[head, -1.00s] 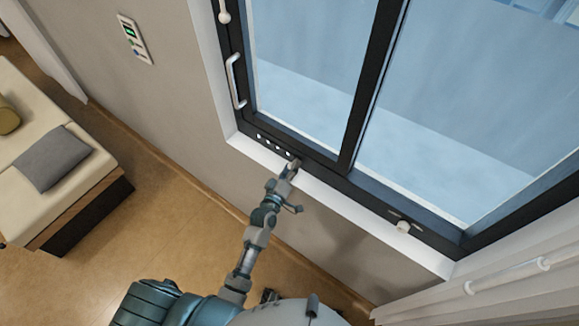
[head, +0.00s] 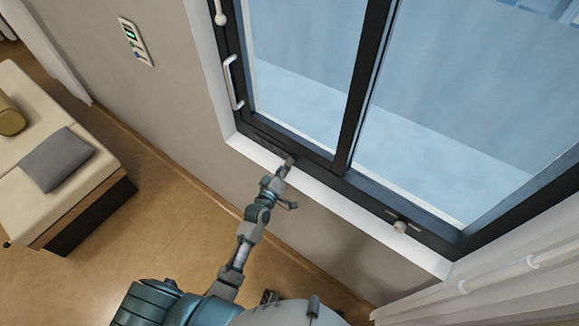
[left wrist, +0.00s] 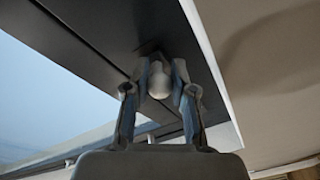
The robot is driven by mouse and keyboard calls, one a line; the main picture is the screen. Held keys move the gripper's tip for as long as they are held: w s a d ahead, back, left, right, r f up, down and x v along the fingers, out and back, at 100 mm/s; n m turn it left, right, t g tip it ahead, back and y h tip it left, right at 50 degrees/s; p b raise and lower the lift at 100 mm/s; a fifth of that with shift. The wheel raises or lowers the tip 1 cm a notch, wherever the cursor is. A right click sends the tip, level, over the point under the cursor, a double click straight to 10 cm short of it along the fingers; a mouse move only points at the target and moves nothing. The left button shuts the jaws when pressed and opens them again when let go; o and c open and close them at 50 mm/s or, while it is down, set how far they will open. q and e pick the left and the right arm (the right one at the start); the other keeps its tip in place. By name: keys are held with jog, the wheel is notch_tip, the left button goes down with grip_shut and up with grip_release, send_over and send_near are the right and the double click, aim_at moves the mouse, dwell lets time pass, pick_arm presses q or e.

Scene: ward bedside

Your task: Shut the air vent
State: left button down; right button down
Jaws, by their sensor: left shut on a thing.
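The air vent (head: 263,141) is a dark strip in the bottom rail of the black window frame, at the left end. No white openings show along it now. My left gripper (head: 288,162) is at the right end of this strip, just above the white sill. In the left wrist view my left gripper (left wrist: 160,72) is shut on a small pale rounded knob (left wrist: 159,84) at the dark frame, one finger on each side. In the head view the gripper hides the knob. My right gripper is not in view.
A white handle (head: 233,82) stands on the left side of the window frame. A second small white knob (head: 400,227) is on the bottom rail to the right. The white sill (head: 350,212) is bare. A bench with a grey cushion (head: 55,160) is at the left.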

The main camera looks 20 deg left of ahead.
pick_arm(q)
jog(key=shift+w+r, duration=0.1)
jog(key=shift+r, duration=0.2)
jog(key=c, duration=1.4)
grip_release()
jog(key=shift+a, duration=0.25)
jog(key=o, duration=0.4)
jog(key=shift+w+a, duration=0.1)
jog(key=shift+a, duration=0.1)
jog(key=shift+o, duration=0.3)
jog(key=shift+w+a+f, duration=0.1)
jog(key=shift+a+f, duration=0.05)
jog(key=shift+a, duration=0.05)
jog(key=shift+a+f, duration=0.1)
jog(key=shift+s, duration=0.5)
jog(key=s+a, duration=0.2)
jog(key=s, duration=0.8)
jog(key=shift+s, duration=0.4)
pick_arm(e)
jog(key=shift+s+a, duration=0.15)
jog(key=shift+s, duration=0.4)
